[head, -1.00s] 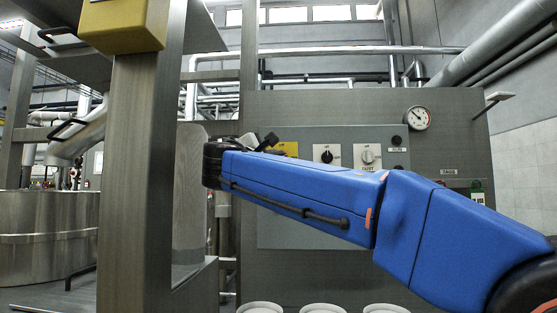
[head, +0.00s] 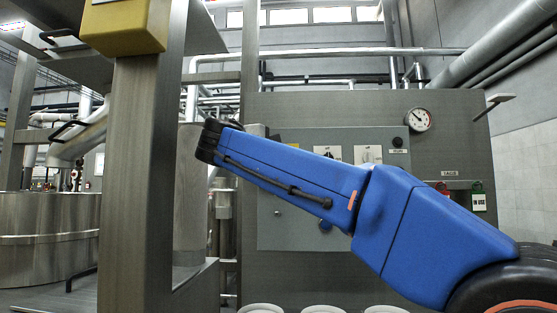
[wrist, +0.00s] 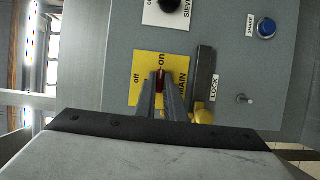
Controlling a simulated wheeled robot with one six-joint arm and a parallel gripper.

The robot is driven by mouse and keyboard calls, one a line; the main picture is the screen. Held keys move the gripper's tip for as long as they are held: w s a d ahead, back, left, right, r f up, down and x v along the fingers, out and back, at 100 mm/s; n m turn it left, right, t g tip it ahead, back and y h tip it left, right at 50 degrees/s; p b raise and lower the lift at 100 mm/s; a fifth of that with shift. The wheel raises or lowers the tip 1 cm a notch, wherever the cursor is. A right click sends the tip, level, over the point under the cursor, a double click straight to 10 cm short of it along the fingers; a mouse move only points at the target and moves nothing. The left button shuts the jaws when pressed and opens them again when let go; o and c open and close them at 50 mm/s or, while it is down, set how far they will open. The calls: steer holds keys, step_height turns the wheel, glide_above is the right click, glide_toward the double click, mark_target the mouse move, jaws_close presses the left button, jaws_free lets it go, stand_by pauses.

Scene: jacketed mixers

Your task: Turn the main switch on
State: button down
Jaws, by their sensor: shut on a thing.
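The main switch shows in the wrist view as a red handle (wrist: 159,80) on a yellow plate (wrist: 146,66) marked "off", "on" and "MAIN". The narrow fingers of my gripper (wrist: 160,88) are closed around the red handle, one on each side. The handle lies upright in the picture, with its tip close to the "on" mark; a second "off" mark is to the left. The fingers hide its lower part.
A dark bar (wrist: 203,72) and a yellow padlock (wrist: 203,112) beside a "LOCK" label sit close to the right finger. A black knob (wrist: 172,5), a blue button (wrist: 266,28) and a small toggle (wrist: 243,99) are on the same panel. A steel post (head: 137,190) stands left of my arm.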

steer(key=shift+f, duration=0.1)
steer(key=c, duration=1.8)
jaws_free()
steer(key=shift+c, duration=0.2)
steer(key=v, duration=0.7)
steer(key=shift+s, duration=0.2)
steer(key=shift+s, duration=0.1)
